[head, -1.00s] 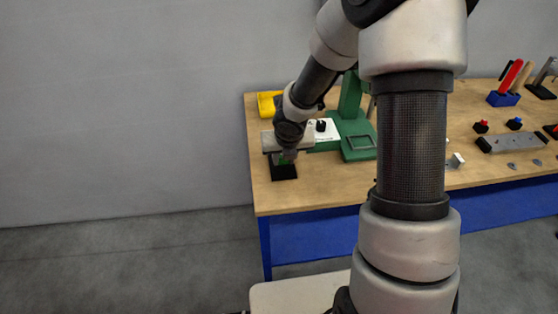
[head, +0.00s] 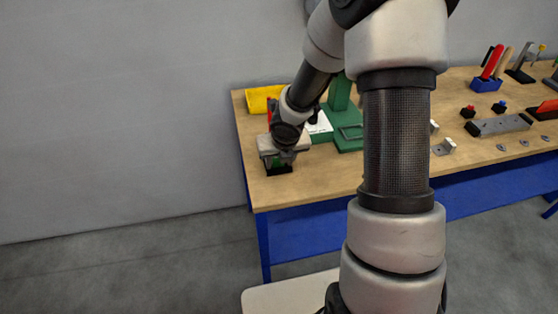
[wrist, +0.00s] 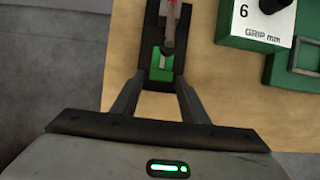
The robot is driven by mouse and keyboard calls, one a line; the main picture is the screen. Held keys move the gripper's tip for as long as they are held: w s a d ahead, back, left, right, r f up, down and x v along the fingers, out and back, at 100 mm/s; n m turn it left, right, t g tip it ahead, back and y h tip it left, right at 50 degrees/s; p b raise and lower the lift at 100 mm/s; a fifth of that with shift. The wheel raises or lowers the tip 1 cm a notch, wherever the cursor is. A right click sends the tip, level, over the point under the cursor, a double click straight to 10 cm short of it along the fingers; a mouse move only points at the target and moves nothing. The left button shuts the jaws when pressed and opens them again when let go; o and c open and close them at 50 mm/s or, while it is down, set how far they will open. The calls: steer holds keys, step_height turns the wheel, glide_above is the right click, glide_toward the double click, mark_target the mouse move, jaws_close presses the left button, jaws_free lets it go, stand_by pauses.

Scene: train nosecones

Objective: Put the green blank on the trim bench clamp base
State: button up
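The green blank (wrist: 161,66) lies on the black clamp base (wrist: 157,84), under a clamp arm with a red handle (wrist: 174,8). In the head view the clamp base (head: 279,171) is at the bench's left end, with a bit of green (head: 277,161) showing above it. My gripper (wrist: 158,79) is just above the base. Its fingers stand apart on either side of the blank, with dark gaps between, so it looks open and empty. In the head view my gripper (head: 284,152) partly hides the blank and the clamp.
A yellow bin (head: 264,98) is behind. Tools in a blue holder (head: 487,84) stand far right. Bare bench (head: 320,175) lies in front.

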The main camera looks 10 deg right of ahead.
steer(key=shift+o, duration=0.3)
steer(key=shift+r, duration=0.15)
steer(key=shift+s+r+p, duration=0.1)
steer(key=shift+r+p, duration=0.2)
steer(key=p+v, duration=0.6)
steer(key=v, duration=0.5)
steer(key=shift+r, duration=0.2)
steer(key=shift+s, duration=0.1)
